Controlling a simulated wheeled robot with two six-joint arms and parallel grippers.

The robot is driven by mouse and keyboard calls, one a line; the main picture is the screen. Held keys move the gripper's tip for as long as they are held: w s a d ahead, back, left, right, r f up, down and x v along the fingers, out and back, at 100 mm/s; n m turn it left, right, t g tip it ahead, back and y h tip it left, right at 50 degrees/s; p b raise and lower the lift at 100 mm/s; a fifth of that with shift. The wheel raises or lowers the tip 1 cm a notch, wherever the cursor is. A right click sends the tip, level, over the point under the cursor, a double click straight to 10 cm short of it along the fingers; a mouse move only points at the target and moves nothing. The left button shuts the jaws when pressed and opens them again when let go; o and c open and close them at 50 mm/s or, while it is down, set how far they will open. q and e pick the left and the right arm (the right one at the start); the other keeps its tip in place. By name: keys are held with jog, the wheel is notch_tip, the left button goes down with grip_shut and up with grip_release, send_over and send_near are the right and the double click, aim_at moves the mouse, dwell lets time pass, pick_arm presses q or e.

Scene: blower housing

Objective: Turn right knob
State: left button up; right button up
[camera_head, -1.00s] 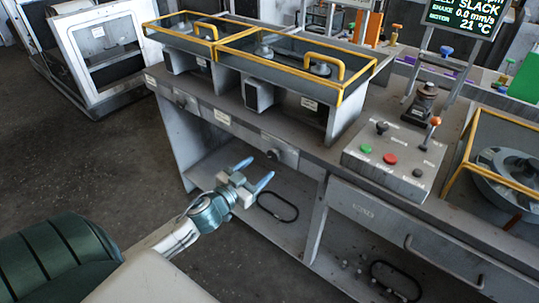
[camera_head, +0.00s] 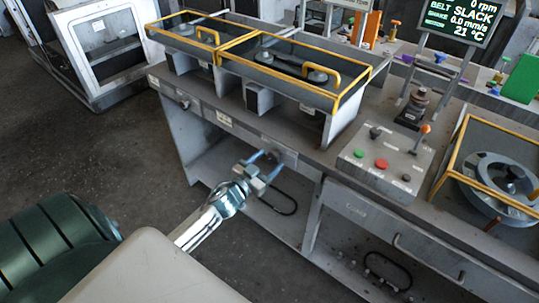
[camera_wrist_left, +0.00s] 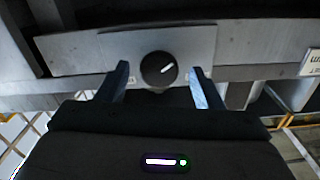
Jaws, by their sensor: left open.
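The right knob (camera_wrist_left: 158,69) is a round black dial with a white pointer line slanting up to the right. It sits on a grey plate (camera_wrist_left: 90,50) on the bench front. My left gripper (camera_head: 267,163) is open in front of this plate. In the left wrist view the knob appears between its two fingertips, with a visible gap on each side; I see no contact. In the head view the fingers partly hide the knob. My right gripper is not in view.
The bench front (camera_head: 225,122) carries another small dark knob (camera_head: 184,104) further left. Yellow-framed guards (camera_head: 235,45) stand on top. A button box (camera_head: 385,160) and a drawer (camera_head: 400,235) lie to the right. An open shelf is below.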

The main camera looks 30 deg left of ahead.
pick_arm(q)
jog(key=shift+w+d+p, duration=0.1)
jog(key=shift+w+p, duration=0.25)
jog(key=shift+w, duration=0.2)
jog(key=c, duration=1)
jog(key=shift+o, duration=0.2)
jog(key=shift+m, duration=0.3)
jog(key=m, duration=0.3)
jog(key=shift+m, duration=1.9)
